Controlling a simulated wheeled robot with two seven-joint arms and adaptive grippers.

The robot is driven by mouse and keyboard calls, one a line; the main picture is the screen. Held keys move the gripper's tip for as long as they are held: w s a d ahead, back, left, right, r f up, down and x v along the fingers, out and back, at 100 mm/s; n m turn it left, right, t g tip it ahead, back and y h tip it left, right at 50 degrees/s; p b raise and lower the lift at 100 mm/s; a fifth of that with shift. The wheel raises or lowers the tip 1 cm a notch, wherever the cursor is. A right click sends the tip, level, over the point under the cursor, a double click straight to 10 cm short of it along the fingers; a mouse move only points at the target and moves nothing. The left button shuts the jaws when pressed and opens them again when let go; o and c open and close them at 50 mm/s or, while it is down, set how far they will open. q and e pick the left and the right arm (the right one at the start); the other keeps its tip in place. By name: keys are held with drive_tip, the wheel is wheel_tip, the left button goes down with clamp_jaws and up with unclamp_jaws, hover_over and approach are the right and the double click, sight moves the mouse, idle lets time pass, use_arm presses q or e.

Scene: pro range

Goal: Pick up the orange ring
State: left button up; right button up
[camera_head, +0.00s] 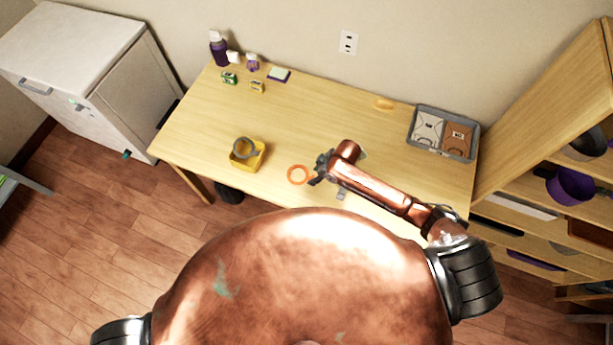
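The orange ring (291,178) shows near the front edge of the wooden table (300,115), right of the yellow box. My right arm reaches in from the right. My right gripper (315,175) is at the ring's right side, its dark fingers very close to the rim. The fingers are small here, so I cannot tell whether they touch the ring or are closed on it. My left gripper is out of view; only a dark part of my left shoulder shows at the bottom left.
A yellow box (246,161) with a grey ring (245,147) stands left of the ring. A grey tray (470,156) with two packages sits at the back right. Bottles and small items stand at the back left. A shelf (540,110) stands on the right.

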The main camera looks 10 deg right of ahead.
sight(312, 177)
drive_tip(key=shift+x, duration=1.5)
drive_tip(key=shift+a, duration=0.1)
drive_tip(key=shift+c, duration=0.2)
drive_tip(key=shift+r, duration=0.1)
drive_tip(key=c, duration=0.9)
drive_tip(key=shift+r, duration=0.1)
